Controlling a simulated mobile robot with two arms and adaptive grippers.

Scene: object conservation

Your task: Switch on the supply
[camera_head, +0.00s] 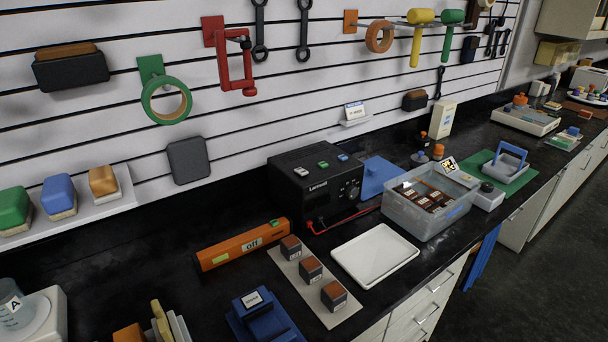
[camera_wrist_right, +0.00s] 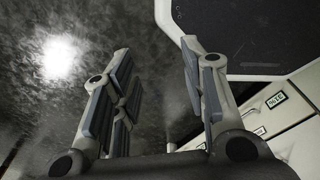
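The supply, a black box (camera_head: 290,192) with a dial on its front, stands on the dark bench against the slatted wall. White, green and blue pieces (camera_head: 323,164) sit on its top. A red lead runs from its lower front. An orange bar (camera_head: 225,246) with a label reading "OFF" and a green piece on it lies to its left front. I cannot tell whether this bar belongs to the supply. My right gripper (camera_wrist_right: 155,58) shows only in the right wrist view, with its fingers apart and nothing between them. My left gripper is not in view.
Three dark blocks with brown tops stand on a beige mat (camera_head: 289,268) in front of the supply. A white tray (camera_head: 375,256) and a grey bin (camera_head: 427,224) with dark-red items stand to its right. Tools hang on the wall. In the right wrist view, labelled drawers (camera_wrist_right: 270,120) are at the right.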

